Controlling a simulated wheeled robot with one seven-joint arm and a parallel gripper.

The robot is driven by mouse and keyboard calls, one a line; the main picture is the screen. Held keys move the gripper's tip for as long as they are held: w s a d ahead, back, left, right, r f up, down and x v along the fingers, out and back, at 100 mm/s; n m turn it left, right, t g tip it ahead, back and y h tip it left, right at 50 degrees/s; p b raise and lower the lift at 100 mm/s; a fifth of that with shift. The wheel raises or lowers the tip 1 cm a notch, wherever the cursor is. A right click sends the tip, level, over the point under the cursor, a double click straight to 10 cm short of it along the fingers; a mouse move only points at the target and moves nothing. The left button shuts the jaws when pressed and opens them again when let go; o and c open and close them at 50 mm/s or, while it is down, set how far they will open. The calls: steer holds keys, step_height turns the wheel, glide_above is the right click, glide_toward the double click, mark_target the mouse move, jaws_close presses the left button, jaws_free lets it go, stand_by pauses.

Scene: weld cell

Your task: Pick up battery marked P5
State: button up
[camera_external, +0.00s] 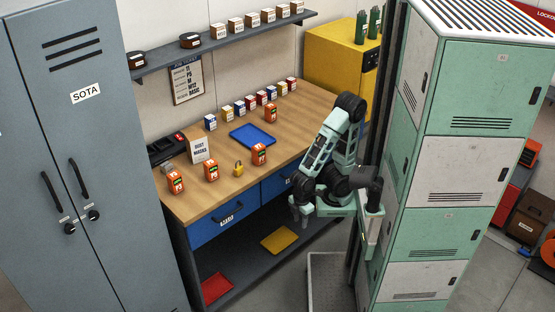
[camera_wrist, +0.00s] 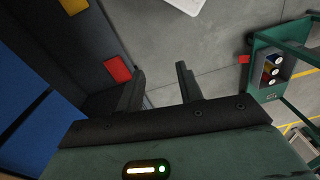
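Several orange battery packs stand on the wooden workbench (camera_external: 235,190) in the external view: two at its left front (camera_external: 176,183) and (camera_external: 211,171), one near the middle (camera_external: 259,154), one at the back (camera_external: 271,113). Their markings are too small to read, so I cannot tell which is P5. My gripper (camera_external: 301,217) hangs beside the bench's front edge, below the top and clear of the batteries. In the wrist view its two dark fingers (camera_wrist: 160,70) are spread apart with nothing between them. No battery shows in the wrist view.
A blue tray (camera_external: 252,135), yellow padlock (camera_external: 239,168), dust mask box (camera_external: 200,149) and a row of small boxes (camera_external: 250,102) share the bench. A shelf (camera_external: 230,42) runs above. Green lockers (camera_external: 470,165) stand right of my arm. A red tray (camera_wrist: 117,68) lies below the drawers.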

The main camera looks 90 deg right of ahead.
steer(key=o, duration=0.6)
steer(key=w+d+r+m+y+p, duration=0.3)
steer(key=w+r+m+y+p, duration=0.1)
steer(key=w+r+m+p, duration=0.45)
steer(key=w+d+r+m+y+p, duration=0.2)
steer(key=w+r+m+y+p, duration=0.3)
steer(key=r+m+p, duration=0.45)
steer(key=w+d+r+m+t+h+p, duration=0.1)
steer(key=w+d+r+m+t+p, duration=0.2)
steer(key=w+d+m+t+p, duration=0.45)
steer(key=w+d+r+m+t+p, duration=0.3)
steer(key=w+d+m, duration=0.2)
steer(key=d+m, duration=0.65)
steer(key=n+p, duration=0.1)
steer(key=p, duration=0.1)
glide_toward(210, 164)
steer(key=w+f, duration=0.1)
steer(key=w, duration=0.1)
steer(key=w+a+f, duration=0.1)
steer(key=w, duration=0.1)
steer(key=shift+f, duration=0.35)
steer(key=shift+s+p+x, duration=0.2)
steer(key=shift+p+x, duration=1)
steer(key=shift+x, duration=1.45)
